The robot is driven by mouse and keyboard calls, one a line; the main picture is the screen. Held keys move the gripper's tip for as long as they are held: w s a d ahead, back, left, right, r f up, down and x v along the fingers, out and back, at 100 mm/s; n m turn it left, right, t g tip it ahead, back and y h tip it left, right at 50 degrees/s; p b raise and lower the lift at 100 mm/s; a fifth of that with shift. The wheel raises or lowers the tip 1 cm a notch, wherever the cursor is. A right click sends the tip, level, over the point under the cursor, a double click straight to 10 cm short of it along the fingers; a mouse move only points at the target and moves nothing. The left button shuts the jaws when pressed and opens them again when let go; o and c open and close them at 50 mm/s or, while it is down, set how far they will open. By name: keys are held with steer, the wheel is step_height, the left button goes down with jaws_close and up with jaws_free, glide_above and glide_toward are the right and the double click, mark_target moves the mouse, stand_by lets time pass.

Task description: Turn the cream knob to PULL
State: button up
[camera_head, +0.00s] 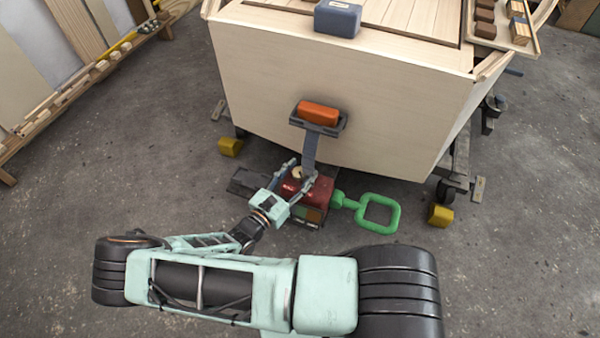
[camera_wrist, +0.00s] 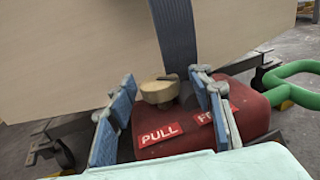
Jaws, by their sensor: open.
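The cream knob (camera_wrist: 157,93) sits on top of a red box (camera_wrist: 254,110), with a small dark mark on its top toward the far side. A red PULL label (camera_wrist: 161,134) lies on the near left of the box top. A second red label (camera_wrist: 207,119) is mostly hidden by the right finger; only its first letter shows. My gripper (camera_wrist: 163,82) is open, its blue-padded fingers on either side of the knob with gaps to both. In the head view my gripper (camera_head: 300,180) is over the red box (camera_head: 323,188), and the knob (camera_head: 297,172) shows between the fingers.
A grey strap (camera_head: 310,150) runs from the box up to an orange block (camera_head: 318,113) on the plywood hull (camera_head: 400,110), close behind the knob. A green loop handle (camera_head: 397,214) sticks out right of the box. Yellow blocks (camera_head: 440,215) lie on the floor by the stand's wheels.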

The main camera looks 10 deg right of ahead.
steer(key=shift+c, duration=0.2)
steer(key=c, duration=1.1)
steer(key=shift+c, duration=0.2)
steer(key=shift+m+g+h, duration=0.4)
steer(key=shift+g, duration=0.1)
steer(key=m+g+h, duration=0.1)
steer(key=m+g, duration=0.1)
steer(key=g, duration=0.2)
steer(key=m+g+h, duration=0.2)
steer(key=m+g, duration=0.1)
steer(key=g, duration=0.1)
steer(key=shift+f+m, duration=0.1)
steer(key=shift+m, duration=0.2)
steer(key=m+g, duration=0.2)
steer(key=g, duration=0.2)
steer(key=m+g, duration=0.3)
steer(key=g, duration=0.1)
steer(key=shift+s, duration=0.2)
steer(key=shift+m+g+y, duration=0.5)
steer(key=shift+m+g, duration=0.3)
steer(key=shift+g, duration=0.3)
